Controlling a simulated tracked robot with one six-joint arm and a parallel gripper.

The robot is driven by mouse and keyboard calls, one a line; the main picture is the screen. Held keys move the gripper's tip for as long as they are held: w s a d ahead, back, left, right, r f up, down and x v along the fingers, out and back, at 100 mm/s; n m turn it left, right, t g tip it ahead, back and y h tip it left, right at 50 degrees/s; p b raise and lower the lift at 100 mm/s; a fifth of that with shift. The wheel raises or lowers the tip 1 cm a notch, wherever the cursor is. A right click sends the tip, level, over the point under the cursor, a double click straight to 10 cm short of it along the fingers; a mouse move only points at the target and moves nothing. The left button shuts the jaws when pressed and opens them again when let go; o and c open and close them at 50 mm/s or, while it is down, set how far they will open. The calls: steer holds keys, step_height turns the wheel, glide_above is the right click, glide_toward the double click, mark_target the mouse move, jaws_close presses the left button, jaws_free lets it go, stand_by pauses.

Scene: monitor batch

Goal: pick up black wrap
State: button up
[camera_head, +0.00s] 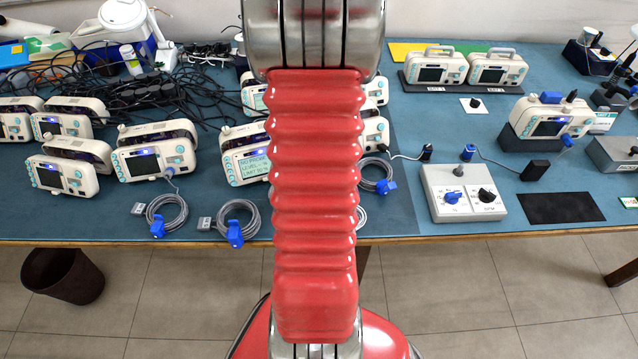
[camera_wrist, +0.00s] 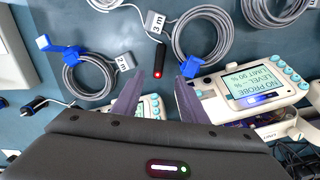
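My gripper (camera_wrist: 160,80) shows in the wrist view, with two dark purple-grey fingers spread apart and nothing held between them. A short black strip (camera_wrist: 160,55) with a red, lit-looking end lies just beyond the fingertips, in line with the gap. A flat black rectangle (camera_head: 560,208) lies on the blue table at the right in the head view. I cannot tell which of these is the black wrap. My gripper is hidden behind my red arm in the head view.
Grey coiled cables with blue plugs (camera_wrist: 72,55) lie around the strip. A white monitor (camera_wrist: 262,85) is close on the right in the wrist view. A grey control box (camera_head: 463,193) stands near the table's front edge. Tangled black cables (camera_head: 130,95) fill the back left.

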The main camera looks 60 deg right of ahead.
steer(key=shift+f, duration=1.75)
steer(key=shift+f, duration=0.1)
steer(key=shift+f, duration=2.55)
steer(key=shift+c, duration=0.3)
jaws_close()
